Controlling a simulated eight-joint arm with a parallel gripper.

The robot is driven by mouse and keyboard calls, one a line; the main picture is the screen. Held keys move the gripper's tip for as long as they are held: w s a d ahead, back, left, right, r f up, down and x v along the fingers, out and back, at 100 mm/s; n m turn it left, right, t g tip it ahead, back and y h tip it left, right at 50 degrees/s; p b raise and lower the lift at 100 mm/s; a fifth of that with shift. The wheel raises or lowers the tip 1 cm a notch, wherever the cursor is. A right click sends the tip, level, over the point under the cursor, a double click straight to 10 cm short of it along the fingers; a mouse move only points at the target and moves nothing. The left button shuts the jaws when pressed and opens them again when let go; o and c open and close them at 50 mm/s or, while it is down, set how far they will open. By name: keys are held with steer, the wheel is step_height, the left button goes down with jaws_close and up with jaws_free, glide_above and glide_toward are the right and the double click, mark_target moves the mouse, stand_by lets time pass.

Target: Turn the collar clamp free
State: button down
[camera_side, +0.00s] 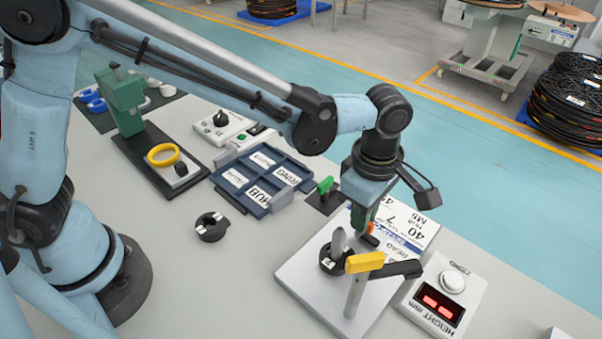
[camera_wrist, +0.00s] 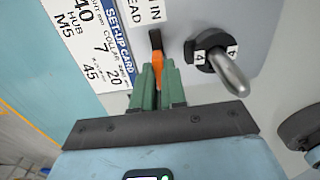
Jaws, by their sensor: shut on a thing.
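A black collar (camera_side: 331,262) sits around an upright pointed grey post (camera_side: 338,241) on a pale base plate (camera_side: 306,284). In the wrist view the collar (camera_wrist: 207,50) carries white "4" tags, and the metal post (camera_wrist: 233,76) sticks out of it. My gripper (camera_side: 366,221) is just right of the post, pointing down. Its green fingers (camera_wrist: 158,88) are shut on a small orange-and-black tool (camera_wrist: 158,72). The tool's black end points toward the plate, beside the collar and apart from it. I cannot tell whether that end touches the plate.
A yellow-topped stand with a black arm (camera_side: 398,270) is close in front of my gripper. A height readout (camera_side: 441,302) is to the right and a set-up card (camera_side: 403,222) behind. A blue tray (camera_side: 240,190), loose black collar (camera_side: 211,228) and green press (camera_side: 125,105) are left.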

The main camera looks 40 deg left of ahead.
steer(key=c, duration=1.2)
jaws_free()
steer(key=shift+r, duration=0.1)
step_height(320, 180, up, 12)
steer(key=s+a+f+m+t, duration=0.1)
steer(key=s+a+m+t, duration=0.1)
steer(key=a+m, duration=0.4)
steer(key=s+a+f+m+t, duration=0.1)
steer(key=s+a+m+t, duration=0.1)
steer(key=a+m, duration=0.4)
steer(key=s+a+f+m+t, duration=0.1)
steer(key=s+a+m+t, duration=0.2)
steer(key=a, duration=1)
steer(key=shift+f+m, duration=0.2)
steer(key=shift+m, duration=1.4)
